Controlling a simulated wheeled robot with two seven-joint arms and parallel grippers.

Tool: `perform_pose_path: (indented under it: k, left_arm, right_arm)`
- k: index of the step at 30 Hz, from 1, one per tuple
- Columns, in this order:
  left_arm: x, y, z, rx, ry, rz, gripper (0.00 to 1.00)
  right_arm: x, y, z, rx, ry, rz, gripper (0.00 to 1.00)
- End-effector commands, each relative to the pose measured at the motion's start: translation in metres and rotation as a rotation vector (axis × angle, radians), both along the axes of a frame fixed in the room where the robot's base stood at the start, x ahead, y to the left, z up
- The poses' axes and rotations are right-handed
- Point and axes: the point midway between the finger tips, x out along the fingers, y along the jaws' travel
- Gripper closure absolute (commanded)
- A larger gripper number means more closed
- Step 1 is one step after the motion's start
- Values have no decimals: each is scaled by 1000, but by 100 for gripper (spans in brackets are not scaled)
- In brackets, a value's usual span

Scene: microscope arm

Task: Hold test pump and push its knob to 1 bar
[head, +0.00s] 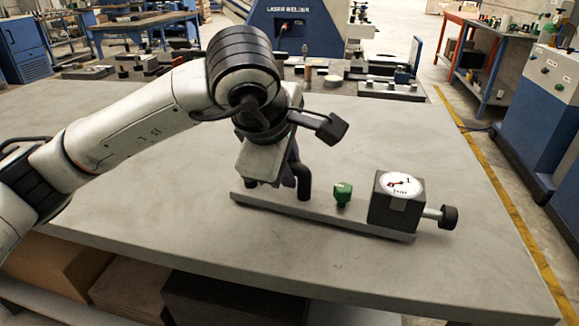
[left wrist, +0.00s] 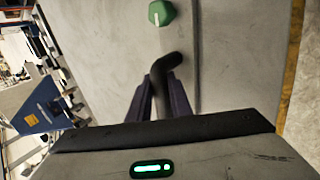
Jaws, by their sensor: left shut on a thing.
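The test pump stands on the table, with a long flat base plate (head: 335,220). Its gauge block (head: 385,212) at the right carries a white dial (head: 401,185) marked "bar" with a red needle. A black knob (head: 449,217) on a metal rod sticks out of the block's right side. A green knob (head: 342,194) stands in the middle of the plate; it also shows in the left wrist view (left wrist: 160,13). My left gripper (head: 291,175) is shut on the black bent handle (head: 305,182) at the plate's left part. The handle's top also shows in the left wrist view (left wrist: 178,61).
The grey table (head: 130,200) is clear left of the pump and in front of it. Trays with small parts (head: 390,88) lie along the back edge. A blue machine (head: 545,110) stands beyond the table at the right.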

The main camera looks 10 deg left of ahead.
Motion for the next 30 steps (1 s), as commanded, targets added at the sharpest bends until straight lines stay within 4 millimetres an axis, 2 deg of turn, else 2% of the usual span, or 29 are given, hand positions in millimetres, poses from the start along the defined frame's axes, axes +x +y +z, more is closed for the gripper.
perform_pose_path:
  k: [17, 30]
  left_arm:
    - [1, -1, -6, -5, -6, 2, 100]
    - [0, 0, -8, 0, 0, 0, 100]
  right_arm:
    - [-2, 0, -13, -2, 9, 1, 58]
    - [0, 0, -8, 0, 1, 1, 58]
